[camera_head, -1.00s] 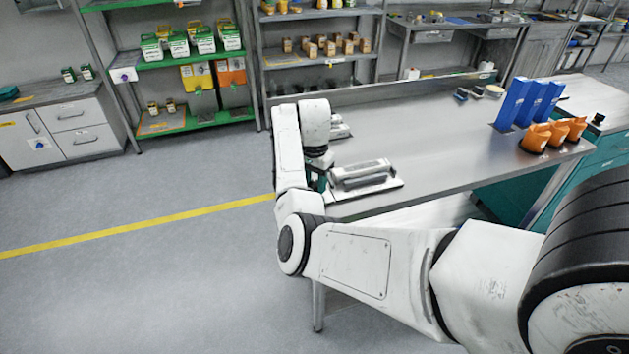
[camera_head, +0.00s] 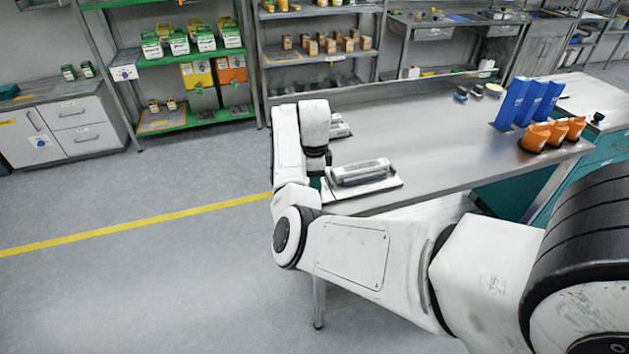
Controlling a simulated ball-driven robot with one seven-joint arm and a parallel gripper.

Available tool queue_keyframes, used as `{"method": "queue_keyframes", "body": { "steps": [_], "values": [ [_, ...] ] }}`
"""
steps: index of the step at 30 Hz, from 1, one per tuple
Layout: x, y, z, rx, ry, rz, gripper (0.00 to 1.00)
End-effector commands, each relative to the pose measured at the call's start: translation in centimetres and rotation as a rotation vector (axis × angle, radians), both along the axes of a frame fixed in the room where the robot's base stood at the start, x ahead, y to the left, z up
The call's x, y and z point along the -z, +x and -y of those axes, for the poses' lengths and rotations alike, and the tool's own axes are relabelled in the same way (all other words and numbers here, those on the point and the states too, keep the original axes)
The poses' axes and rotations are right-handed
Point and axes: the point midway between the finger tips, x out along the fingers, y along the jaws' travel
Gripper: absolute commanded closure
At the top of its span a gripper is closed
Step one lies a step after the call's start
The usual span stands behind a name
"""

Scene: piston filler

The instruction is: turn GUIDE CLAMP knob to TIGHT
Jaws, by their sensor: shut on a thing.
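The piston filler (camera_head: 362,172), a grey metal unit on a flat base plate, sits at the near left corner of the steel bench. My gripper (camera_head: 318,172) points down at the left end of this unit. Only a dark part of it shows beneath my white wrist, and my own arm covers most of it. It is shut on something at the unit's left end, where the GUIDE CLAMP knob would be. The knob, its markings and the fingertips are hidden, so the knob's setting cannot be read.
The steel bench (camera_head: 440,150) is mostly clear to the right. Blue boxes (camera_head: 512,103) and orange containers (camera_head: 536,137) stand at its far right. Another metal piece (camera_head: 340,127) lies behind my wrist. Shelves (camera_head: 320,57) line the back wall. The floor at left is open.

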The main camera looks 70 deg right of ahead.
Motion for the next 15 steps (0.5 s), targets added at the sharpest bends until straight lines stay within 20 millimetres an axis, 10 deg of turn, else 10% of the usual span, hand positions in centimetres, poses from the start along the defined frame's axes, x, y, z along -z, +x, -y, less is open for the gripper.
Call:
{"method": "queue_keyframes", "body": {
  "steps": [15],
  "values": [
    [-0.11, 0.07, 0.16, 0.421, -0.004, 0.001, 0.89]
  ]
}}
